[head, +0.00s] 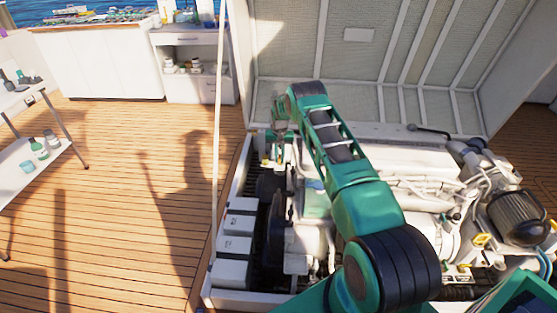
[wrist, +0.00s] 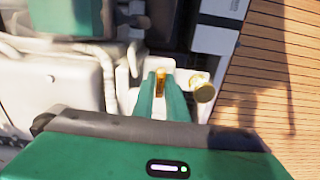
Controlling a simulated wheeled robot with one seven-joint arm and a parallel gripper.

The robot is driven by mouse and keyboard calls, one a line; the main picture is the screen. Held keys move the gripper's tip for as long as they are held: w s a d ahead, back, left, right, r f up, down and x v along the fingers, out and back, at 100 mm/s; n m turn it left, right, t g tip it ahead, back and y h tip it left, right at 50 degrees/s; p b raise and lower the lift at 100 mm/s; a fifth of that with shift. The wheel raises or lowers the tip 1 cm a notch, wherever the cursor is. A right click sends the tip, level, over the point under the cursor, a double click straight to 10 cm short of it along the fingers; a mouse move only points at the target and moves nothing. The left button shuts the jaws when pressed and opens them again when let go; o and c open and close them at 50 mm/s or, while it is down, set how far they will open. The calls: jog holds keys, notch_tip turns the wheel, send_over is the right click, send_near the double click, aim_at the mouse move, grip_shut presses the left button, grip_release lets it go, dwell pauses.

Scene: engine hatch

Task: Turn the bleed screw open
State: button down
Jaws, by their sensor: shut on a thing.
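The bleed screw (wrist: 160,78) is a small brass-orange piece seen end-on in the wrist view. It stands between the two teal fingertips of my gripper (wrist: 161,92), which is shut on it. The lower part of the screw is hidden by the fingers, so I cannot tell how far it is turned. In the head view my gripper (head: 279,130) points down at the far left corner of the engine bay. The screw is too small to make out there.
A round brass cap (wrist: 203,88) sits just right of the fingers. White engine parts and hoses (wrist: 60,80) lie to the left. The raised hatch lid (head: 350,75) stands behind the arm. White boxes (head: 235,240) line the bay's left side. The wooden deck (head: 120,200) is open.

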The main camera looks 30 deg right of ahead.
jog(key=shift+w+a+r+n, duration=0.1)
jog(key=shift+w+r+n, duration=0.1)
jog(key=shift+w+n, duration=0.1)
jog(key=c, duration=1.8)
grip_release()
jog(key=shift+s, duration=0.1)
jog(key=shift+o, duration=0.2)
jog(key=shift+s+f, duration=0.1)
notch_tip(320, 180, up, 11)
jog(key=shift+f, duration=0.15)
